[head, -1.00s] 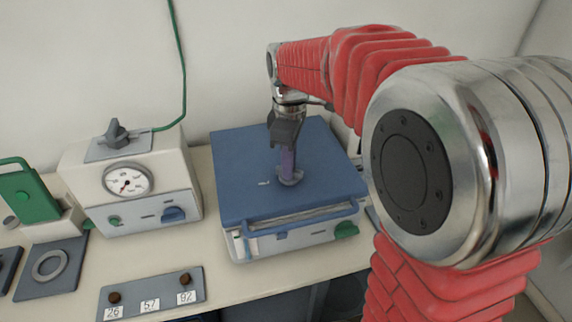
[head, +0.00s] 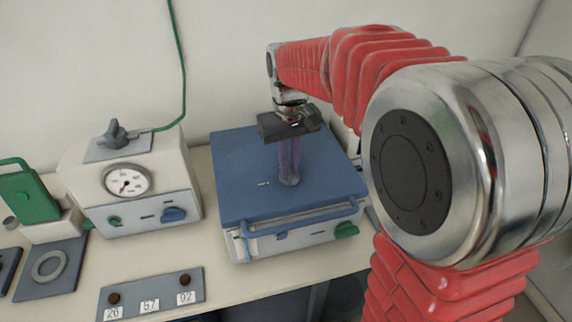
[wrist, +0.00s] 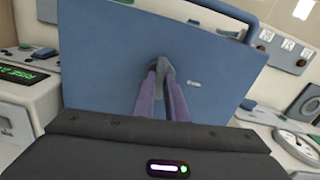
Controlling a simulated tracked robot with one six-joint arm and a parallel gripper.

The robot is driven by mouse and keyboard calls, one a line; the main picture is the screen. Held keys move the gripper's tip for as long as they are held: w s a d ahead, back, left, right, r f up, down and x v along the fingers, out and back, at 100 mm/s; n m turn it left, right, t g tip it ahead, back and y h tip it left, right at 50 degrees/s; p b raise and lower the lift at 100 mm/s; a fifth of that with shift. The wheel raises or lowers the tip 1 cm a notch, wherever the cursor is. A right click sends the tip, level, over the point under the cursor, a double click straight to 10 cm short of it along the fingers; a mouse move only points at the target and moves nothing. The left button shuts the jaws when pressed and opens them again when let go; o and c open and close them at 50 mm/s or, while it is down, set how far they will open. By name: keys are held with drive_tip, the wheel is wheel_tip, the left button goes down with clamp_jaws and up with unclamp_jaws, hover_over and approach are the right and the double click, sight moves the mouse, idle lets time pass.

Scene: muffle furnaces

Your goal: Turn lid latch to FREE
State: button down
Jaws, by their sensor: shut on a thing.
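The lid latch is a small grey knob (head: 290,181) on top of the blue lid (head: 240,180) of the middle furnace. My gripper (head: 289,172) points down from above with its purple fingers shut on the latch. In the wrist view the fingers (wrist: 163,84) close around the sides of the grey latch (wrist: 162,65), near the middle of the blue lid (wrist: 110,60). A small pale label (wrist: 194,84) lies beside the latch, too small to read. The fingers hide part of the latch.
The lid is closed, with a blue handle bar (head: 300,218) along its front. A cream unit with a round gauge (head: 126,181) stands to the left. A grey plate (head: 150,294) with numbered tags lies at the bench front. My red arm comes in from the right.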

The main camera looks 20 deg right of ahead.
drive_tip(key=shift+s+d+m, duration=0.1)
drive_tip(key=shift+d+m, duration=0.05)
drive_tip(key=shift+m, duration=0.55)
drive_tip(key=c, duration=1.8)
unclamp_jaws()
drive_tip(key=shift+r, duration=0.1)
wheel_tip(320, 180, up, 14)
drive_tip(key=shift+f, duration=0.25)
